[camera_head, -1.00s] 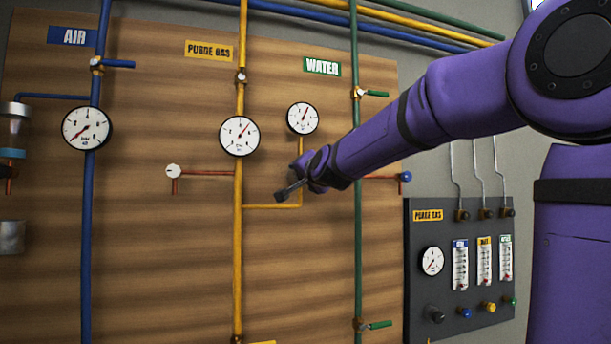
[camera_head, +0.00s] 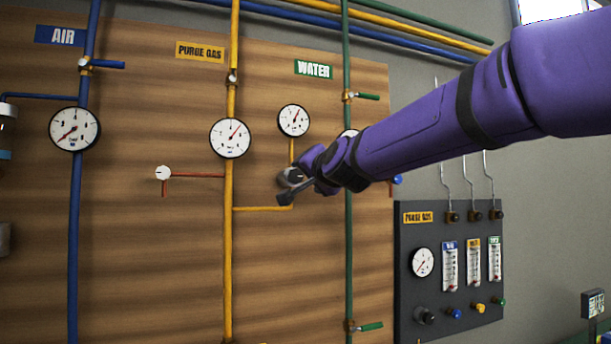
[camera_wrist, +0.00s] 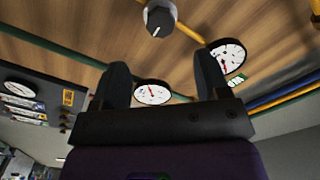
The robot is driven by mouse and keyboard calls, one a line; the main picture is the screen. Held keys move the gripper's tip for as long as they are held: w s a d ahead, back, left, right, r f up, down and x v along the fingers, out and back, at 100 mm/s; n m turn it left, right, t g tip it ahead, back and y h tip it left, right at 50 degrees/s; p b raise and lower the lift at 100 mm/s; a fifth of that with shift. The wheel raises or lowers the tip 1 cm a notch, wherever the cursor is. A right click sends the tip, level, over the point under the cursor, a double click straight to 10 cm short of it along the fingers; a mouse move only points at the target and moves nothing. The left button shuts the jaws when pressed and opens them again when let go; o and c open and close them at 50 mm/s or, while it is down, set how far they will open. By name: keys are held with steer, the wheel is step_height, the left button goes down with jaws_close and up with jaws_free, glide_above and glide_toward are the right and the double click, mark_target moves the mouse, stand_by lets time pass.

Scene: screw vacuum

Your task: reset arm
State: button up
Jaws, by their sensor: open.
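My purple arm reaches in from the right in the head view. My gripper (camera_head: 287,190) is in front of the wooden panel, near the yellow pipe branch below the small gauge (camera_head: 293,120). In the wrist view my gripper (camera_wrist: 160,78) has its two dark fingers wide apart, with nothing held between them.
The wooden panel (camera_head: 150,250) carries a blue pipe (camera_head: 75,220), a yellow pipe (camera_head: 228,270) and a green pipe (camera_head: 349,260) with valves. A larger gauge (camera_head: 230,138) is left of my gripper. A dark purge gas panel (camera_head: 430,330) stands at lower right.

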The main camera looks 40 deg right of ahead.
steer(key=shift+s+a, duration=0.1)
steer(key=shift+s, duration=0.2)
stand_by(0.4)
steer(key=s+a+f+n+g+y, duration=0.6)
steer(key=a+f, duration=0.3)
steer(key=f, duration=0.3)
steer(key=s+a+f+n+g, duration=0.1)
steer(key=s+f+n+g, duration=0.2)
steer(key=s+f, duration=0.4)
steer(key=s+a+f+n+g+h, duration=0.1)
steer(key=s+a+f+n+g, duration=0.1)
steer(key=s+f, duration=0.6)
steer(key=shift+s+n+g, duration=0.6)
steer(key=shift+s+n, duration=0.1)
steer(key=shift+s, duration=0.15)
